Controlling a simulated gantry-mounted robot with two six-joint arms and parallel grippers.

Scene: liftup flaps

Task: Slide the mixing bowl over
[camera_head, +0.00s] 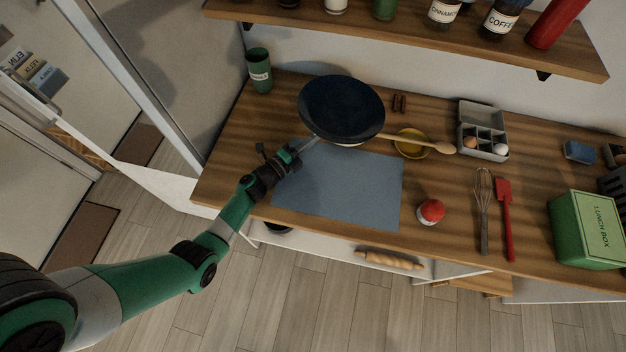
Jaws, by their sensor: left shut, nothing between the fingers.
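The mixing bowl (341,106) is wide and round with a dark navy inside, and a pale strip of its outside shows along the near edge. It stands at the back of the wooden counter, just behind the blue-grey mat (350,187). My left gripper (312,143) is shut and empty, with its fingertips at the near left side of the bowl. I cannot tell whether they touch it. My right gripper is not in view.
A green cup (259,71) stands at the back left. A yellow dish (410,143) with a wooden spoon (438,147) is right of the bowl, and an egg box (482,131) is beyond. A red-topped egg cup (431,211) stands right of the mat. A shelf (420,35) hangs above.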

